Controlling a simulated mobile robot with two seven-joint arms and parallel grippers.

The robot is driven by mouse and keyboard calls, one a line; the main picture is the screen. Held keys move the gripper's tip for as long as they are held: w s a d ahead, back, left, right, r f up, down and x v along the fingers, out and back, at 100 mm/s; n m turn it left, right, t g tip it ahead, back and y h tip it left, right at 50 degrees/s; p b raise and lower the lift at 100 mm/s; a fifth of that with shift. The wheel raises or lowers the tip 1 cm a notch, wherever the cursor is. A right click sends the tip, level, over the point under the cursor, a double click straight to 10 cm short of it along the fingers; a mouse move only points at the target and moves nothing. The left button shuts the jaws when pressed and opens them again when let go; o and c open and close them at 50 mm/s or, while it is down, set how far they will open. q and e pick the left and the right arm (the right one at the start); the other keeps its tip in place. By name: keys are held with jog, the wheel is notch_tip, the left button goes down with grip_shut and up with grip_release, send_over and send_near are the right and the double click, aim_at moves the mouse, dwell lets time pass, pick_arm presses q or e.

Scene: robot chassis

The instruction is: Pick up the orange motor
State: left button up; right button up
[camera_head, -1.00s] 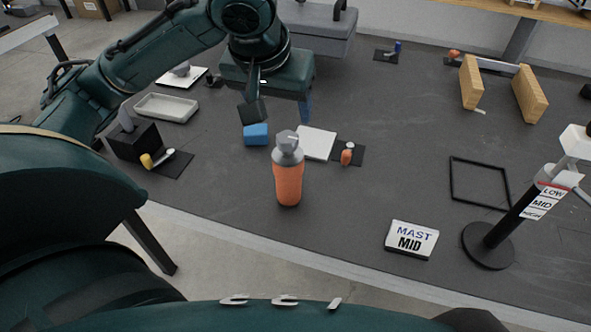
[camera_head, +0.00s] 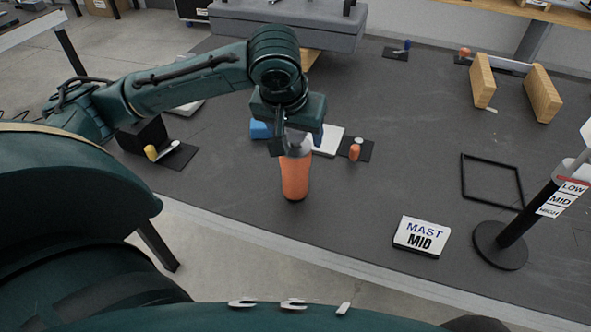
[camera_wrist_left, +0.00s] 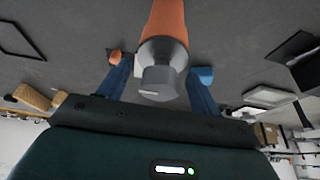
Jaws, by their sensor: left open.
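An orange bottle-shaped body with a grey top (camera_head: 295,178) stands upright near the table's front edge. In the wrist view its grey cap (camera_wrist_left: 163,68) lies between the two blue fingers. My left gripper (camera_head: 297,141) is open and points down over the top, with a finger on each side. In the wrist view gaps show between the fingers (camera_wrist_left: 160,76) and the cap. A smaller orange cylinder (camera_head: 354,152) stands on a black pad to the right, beside a small silver disc. I cannot tell which orange thing is the motor. My right gripper is not in view.
A blue block (camera_head: 260,130) and a white plate (camera_head: 326,142) lie close behind the bottle shape. A MAST MID sign (camera_head: 421,236), a black frame (camera_head: 491,181) and a black-based post (camera_head: 500,250) stand to the right. The table between bottle and sign is clear.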

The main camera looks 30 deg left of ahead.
pick_arm(q)
grip_shut()
dwell(0.6)
jog(key=shift+r, duration=0.1)
